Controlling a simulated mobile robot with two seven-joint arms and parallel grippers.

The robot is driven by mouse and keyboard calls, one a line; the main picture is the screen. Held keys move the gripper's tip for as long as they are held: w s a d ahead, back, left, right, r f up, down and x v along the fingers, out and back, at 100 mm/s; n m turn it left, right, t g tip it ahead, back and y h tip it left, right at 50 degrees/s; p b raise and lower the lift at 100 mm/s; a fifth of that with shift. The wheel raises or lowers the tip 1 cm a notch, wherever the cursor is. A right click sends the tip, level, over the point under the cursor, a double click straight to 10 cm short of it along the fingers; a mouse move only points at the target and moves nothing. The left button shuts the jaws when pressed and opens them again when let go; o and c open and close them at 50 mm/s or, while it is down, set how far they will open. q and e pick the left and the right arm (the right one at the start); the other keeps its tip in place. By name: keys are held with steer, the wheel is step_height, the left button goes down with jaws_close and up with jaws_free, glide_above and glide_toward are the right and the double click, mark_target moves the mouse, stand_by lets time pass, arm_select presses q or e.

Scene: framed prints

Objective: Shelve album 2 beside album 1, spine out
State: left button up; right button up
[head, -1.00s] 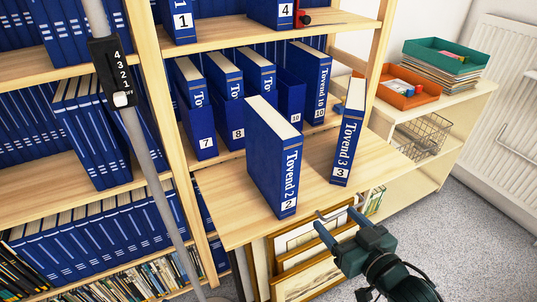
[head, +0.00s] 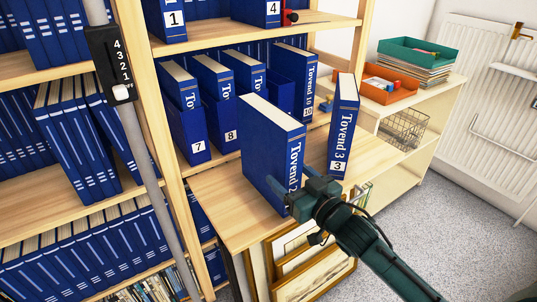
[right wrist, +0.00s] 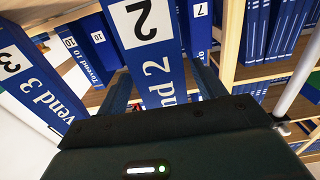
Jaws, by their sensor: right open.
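Album 2 (head: 270,150), a thick blue binder, stands upright on the wooden ledge (head: 218,205) with its "Tovend 2" spine toward me. My right gripper (head: 300,190) is open at the lower part of this spine and hides its number label in the head view. In the right wrist view, the album 2 spine (right wrist: 160,72) shows between the two open fingers (right wrist: 162,92); I cannot tell whether they touch it. Album 1 (head: 172,18) stands on the upper shelf at the left, its label showing and its top cut off by the frame. My left gripper is not in view.
On the upper shelf, free room lies between album 1 and album 4 (head: 258,12), which has a red object (head: 290,17) beside it. Album 3 (head: 343,125) stands right of album 2. Albums 7 (head: 184,125) and 8 (head: 219,120) stand behind. A grey pole (head: 140,150) rises at the left.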

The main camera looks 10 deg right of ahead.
mark_target(268, 154)
steer(key=x, duration=0.4)
steer(key=shift+a+f, duration=0.1)
steer(key=shift+f, duration=0.2)
steer(key=shift+c, duration=0.3)
jaws_close()
steer(key=shift+r, duration=0.2)
